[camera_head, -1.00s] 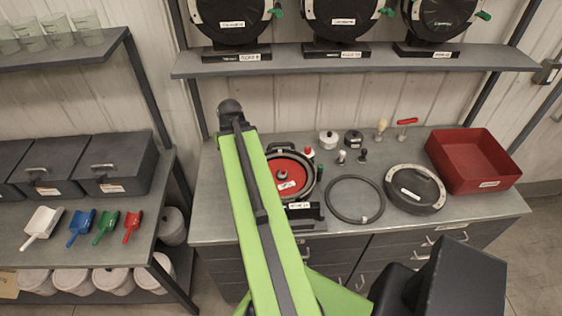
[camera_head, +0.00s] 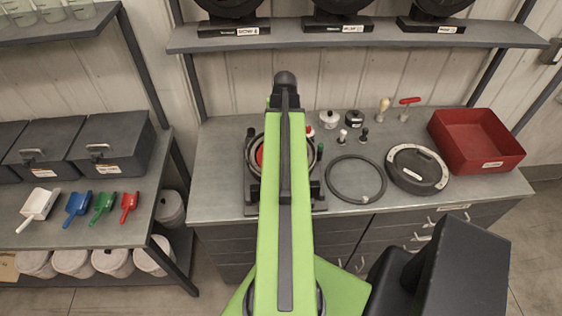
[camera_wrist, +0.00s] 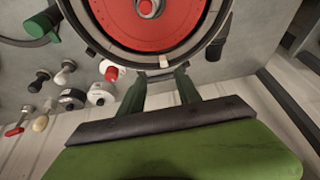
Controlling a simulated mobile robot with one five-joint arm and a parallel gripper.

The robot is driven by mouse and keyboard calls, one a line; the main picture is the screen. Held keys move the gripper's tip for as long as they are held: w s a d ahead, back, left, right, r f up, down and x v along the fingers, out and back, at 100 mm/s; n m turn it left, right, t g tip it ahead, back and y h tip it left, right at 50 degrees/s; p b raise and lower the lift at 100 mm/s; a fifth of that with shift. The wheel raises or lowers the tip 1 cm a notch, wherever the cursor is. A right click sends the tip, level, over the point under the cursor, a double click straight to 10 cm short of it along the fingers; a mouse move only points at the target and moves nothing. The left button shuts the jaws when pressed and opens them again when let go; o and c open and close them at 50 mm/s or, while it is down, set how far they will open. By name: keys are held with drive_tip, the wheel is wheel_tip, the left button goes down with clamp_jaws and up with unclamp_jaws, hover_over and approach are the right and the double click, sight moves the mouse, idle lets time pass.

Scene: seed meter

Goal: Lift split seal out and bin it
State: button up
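The seed meter (camera_head: 251,160) sits on the bench, mostly covered by my arm in the head view. In the wrist view its red disc (camera_wrist: 120,22) with a central knob lies inside a dark round rim (camera_wrist: 105,50). A small pale tag (camera_wrist: 165,62) shows on the rim's near side. I cannot tell whether a split seal lies in that rim. My gripper (camera_wrist: 161,80) is open and empty, its two fingers apart beside the rim near the tag. A red open bin (camera_head: 499,166) stands at the bench's right end.
A round black cover (camera_head: 417,169) lies between ring and bin. Round meters on a shelf (camera_head: 360,38) hang above the bench. A left bench holds coloured scoops (camera_head: 78,204). The bench left of the meter is clear.

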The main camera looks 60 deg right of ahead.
drive_tip(key=b+x, duration=0.2)
drive_tip(key=x, duration=0.2)
drive_tip(key=b+x, duration=0.5)
drive_tip(key=shift+w+a+f, duration=0.15)
drive_tip(key=shift+a, duration=0.2)
drive_tip(key=shift+a+r, duration=0.1)
drive_tip(key=shift+r, duration=0.15)
drive_tip(key=shift+f, duration=0.1)
drive_tip(key=shift+c, duration=0.8)
clamp_jaws()
